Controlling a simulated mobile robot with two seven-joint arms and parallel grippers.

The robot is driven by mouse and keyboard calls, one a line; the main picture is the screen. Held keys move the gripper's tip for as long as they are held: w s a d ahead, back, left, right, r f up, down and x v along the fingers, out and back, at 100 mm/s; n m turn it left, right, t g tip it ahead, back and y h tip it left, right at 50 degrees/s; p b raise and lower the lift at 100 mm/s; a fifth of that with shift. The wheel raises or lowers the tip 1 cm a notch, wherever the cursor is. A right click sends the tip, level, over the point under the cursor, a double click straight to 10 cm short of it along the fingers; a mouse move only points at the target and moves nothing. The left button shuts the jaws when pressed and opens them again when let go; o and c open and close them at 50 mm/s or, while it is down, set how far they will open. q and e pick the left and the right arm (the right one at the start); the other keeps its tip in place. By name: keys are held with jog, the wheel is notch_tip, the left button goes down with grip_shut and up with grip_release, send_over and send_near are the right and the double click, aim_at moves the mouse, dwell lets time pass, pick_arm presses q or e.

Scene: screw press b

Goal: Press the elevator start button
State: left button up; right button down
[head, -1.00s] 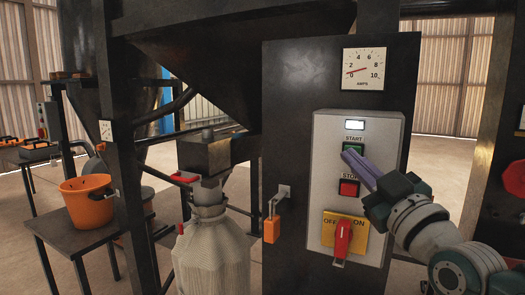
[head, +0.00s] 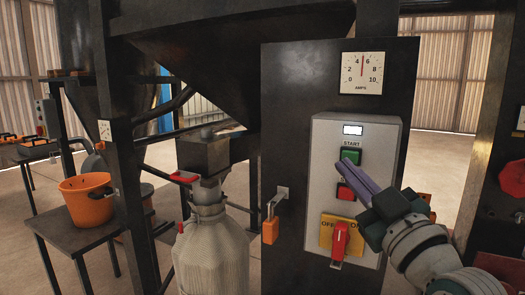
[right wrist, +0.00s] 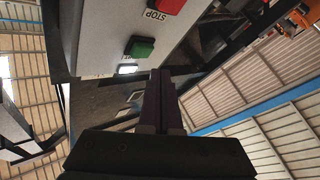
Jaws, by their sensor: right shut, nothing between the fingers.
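The green START button (head: 350,156) sits near the top of a light grey control box (head: 382,140) on a dark post. A white lamp (head: 353,129) is lit above it. The red STOP button (head: 345,191) is below, partly hidden by my gripper. My right gripper (head: 345,165) is shut and empty, its fingertips just below the green button in the head view. In the right wrist view the green button (right wrist: 139,47) shows uncovered, to the left of the shut fingertips (right wrist: 160,73), with a gap visible. My left gripper is not in view.
An amp meter (head: 361,73) above the box reads about 5. A red rotary switch (head: 340,240) on a yellow plate is at the box's bottom. An orange padlock (head: 270,230) hangs on the post. A pale sack (head: 212,255) and an orange bucket (head: 87,198) stand left.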

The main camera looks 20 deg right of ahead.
jog(key=s+a+p, duration=0.1)
jog(key=s+a, duration=0.1)
jog(key=a, duration=0.1)
jog(key=shift+s+p, duration=0.25)
jog(key=shift+p, duration=0.1)
jog(key=shift+d, duration=0.1)
